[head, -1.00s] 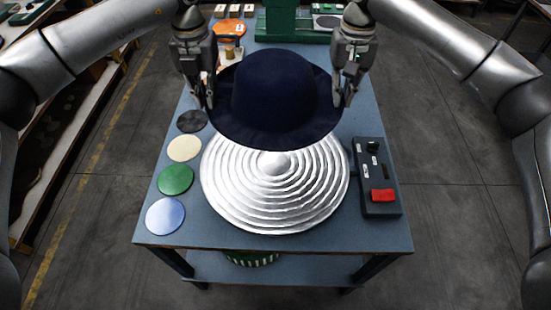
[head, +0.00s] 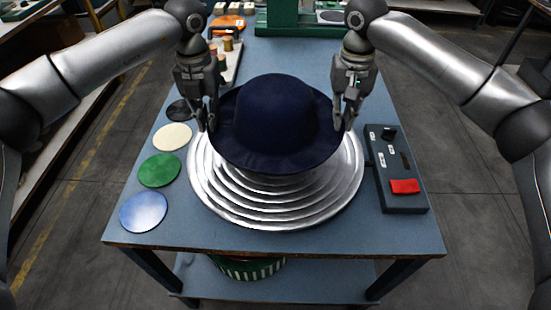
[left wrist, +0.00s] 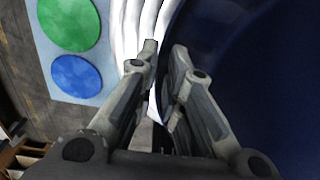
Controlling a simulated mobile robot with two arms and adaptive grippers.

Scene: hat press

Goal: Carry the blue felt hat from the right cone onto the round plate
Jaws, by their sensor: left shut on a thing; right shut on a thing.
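The blue felt hat (head: 275,115) is upright, crown up, held by its brim from both sides. It covers the middle and back of the ridged silver round plate (head: 283,212); I cannot tell whether the brim touches it. My left gripper (head: 211,126) is shut on the left brim edge. My right gripper (head: 343,126) is shut on the right brim edge. In the left wrist view, the left fingers (left wrist: 163,58) stand between the plate's rings (left wrist: 131,18) and the dark blue felt (left wrist: 262,70). The right cone is not in view.
Several coloured discs, such as the green disc (head: 159,170) and light blue disc (head: 143,212), lie left of the plate. A control box (head: 402,165) with a red button lies right. Spools (head: 227,45) and a green machine (head: 291,20) stand behind. The table's front strip is clear.

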